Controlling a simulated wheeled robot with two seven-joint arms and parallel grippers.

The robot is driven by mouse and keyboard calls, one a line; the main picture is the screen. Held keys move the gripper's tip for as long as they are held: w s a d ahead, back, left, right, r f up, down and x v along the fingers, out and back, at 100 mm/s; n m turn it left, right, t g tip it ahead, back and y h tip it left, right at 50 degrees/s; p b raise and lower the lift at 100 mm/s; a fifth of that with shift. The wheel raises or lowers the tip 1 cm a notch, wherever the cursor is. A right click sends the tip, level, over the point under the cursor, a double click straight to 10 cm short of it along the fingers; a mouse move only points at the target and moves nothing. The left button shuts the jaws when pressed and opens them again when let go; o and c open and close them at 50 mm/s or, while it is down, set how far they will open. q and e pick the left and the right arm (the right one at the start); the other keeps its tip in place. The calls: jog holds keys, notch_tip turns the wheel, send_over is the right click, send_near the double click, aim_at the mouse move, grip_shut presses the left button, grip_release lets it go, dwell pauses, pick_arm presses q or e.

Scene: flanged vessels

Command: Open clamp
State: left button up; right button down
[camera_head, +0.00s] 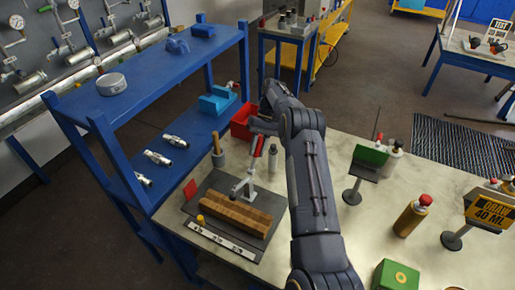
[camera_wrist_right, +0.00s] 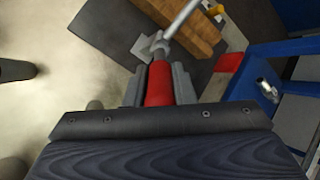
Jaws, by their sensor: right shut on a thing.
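The toggle clamp (camera_head: 244,186) stands on a dark base plate (camera_head: 194,212) beside a ridged wooden block (camera_head: 236,213). Its handle (camera_head: 259,146) has a red grip and rises steeply from the metal linkage. My right gripper (camera_head: 263,128) is at the upper end of this red handle, below the bent wrist of my arm. In the right wrist view the two grey fingers close on either side of the red handle (camera_wrist_right: 159,84), with the metal joint and a rod beyond it. The fingertips are small in the head view. My left gripper is in neither view.
A blue shelf (camera_head: 150,88) with metal fittings stands on the left. A red bin (camera_head: 243,122), a grey bottle (camera_head: 272,158) and a wooden-handled tool (camera_head: 217,150) are near the clamp. Sign stands and bottles occupy the table's right side.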

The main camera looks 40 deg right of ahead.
aim_at(258, 146)
jog(key=c, duration=1.2)
grip_release()
jog(key=shift+r+b, duration=0.5)
jog(key=shift+b, duration=0.05)
jog(key=r, duration=0.1)
jog(key=r+b, duration=0.1)
jog(key=shift+s+a+r, duration=0.15)
jog(key=shift+s+r, duration=0.05)
jog(key=shift+r, duration=0.15)
jog(key=s+a+r+b, duration=0.5)
jog(key=s+a+r, duration=0.3)
jog(key=s+r, duration=0.1)
jog(key=shift+s+r+b, duration=0.15)
jog(key=shift+s+b, duration=0.2)
jog(key=shift+s, duration=0.5)
jog(key=shift+a, duration=0.1)
